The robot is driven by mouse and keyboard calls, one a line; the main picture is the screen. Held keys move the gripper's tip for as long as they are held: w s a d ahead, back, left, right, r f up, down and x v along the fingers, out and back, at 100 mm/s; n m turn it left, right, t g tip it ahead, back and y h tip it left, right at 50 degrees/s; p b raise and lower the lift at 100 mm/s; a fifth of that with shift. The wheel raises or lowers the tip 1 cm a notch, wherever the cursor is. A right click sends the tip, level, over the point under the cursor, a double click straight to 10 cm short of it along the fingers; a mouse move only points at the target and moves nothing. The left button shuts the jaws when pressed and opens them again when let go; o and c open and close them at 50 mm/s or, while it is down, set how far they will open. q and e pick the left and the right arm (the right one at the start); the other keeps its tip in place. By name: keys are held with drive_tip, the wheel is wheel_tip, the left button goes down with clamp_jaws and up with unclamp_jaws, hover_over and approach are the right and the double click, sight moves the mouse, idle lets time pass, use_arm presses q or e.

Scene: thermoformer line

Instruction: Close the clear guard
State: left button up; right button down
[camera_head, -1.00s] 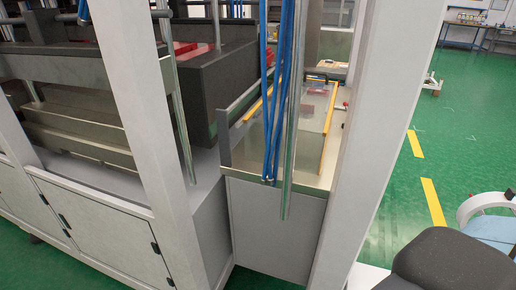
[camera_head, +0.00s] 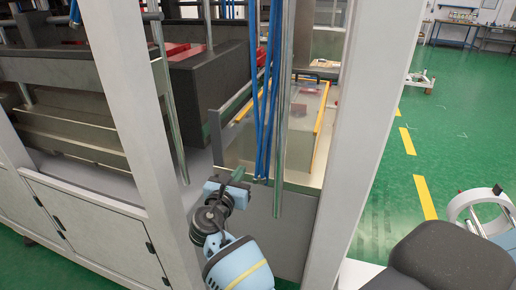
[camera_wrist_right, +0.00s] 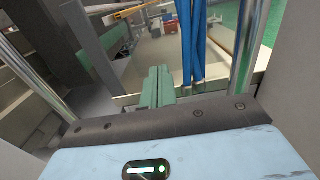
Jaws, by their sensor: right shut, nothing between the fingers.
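The clear guard (camera_head: 309,104) is a see-through panel with yellow edge strips, set in the bay behind the machine's frame posts. A dark handle shows at its far edge. It also shows in the right wrist view (camera_wrist_right: 168,52), partly hidden by blue hoses. I cannot tell how far open it stands. My right gripper (camera_head: 239,173) is at the bay's near side, in front of the low metal wall and left of the hoses. Its green fingers are shut and empty in the right wrist view (camera_wrist_right: 158,72), apart from the panel. My left gripper is out of view.
Blue hoses (camera_head: 265,120) and a metal rod (camera_head: 281,150) hang in front of the guard. A left white post (camera_head: 135,90) and a right white post (camera_head: 345,130) bound the opening.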

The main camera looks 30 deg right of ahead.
drive_tip(key=b, duration=0.5)
approach(259, 143)
drive_tip(key=x, duration=0.5)
drive_tip(key=shift+w+f, duration=0.2)
drive_tip(key=shift+f, duration=0.05)
drive_tip(key=shift+w+d, duration=0.2)
drive_tip(key=shift+d, duration=0.15)
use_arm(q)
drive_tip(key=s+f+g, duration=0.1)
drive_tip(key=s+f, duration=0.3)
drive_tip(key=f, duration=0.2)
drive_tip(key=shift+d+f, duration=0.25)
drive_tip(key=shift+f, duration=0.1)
use_arm(e)
drive_tip(key=shift+w+d+r, duration=0.25)
drive_tip(key=shift+r, duration=0.05)
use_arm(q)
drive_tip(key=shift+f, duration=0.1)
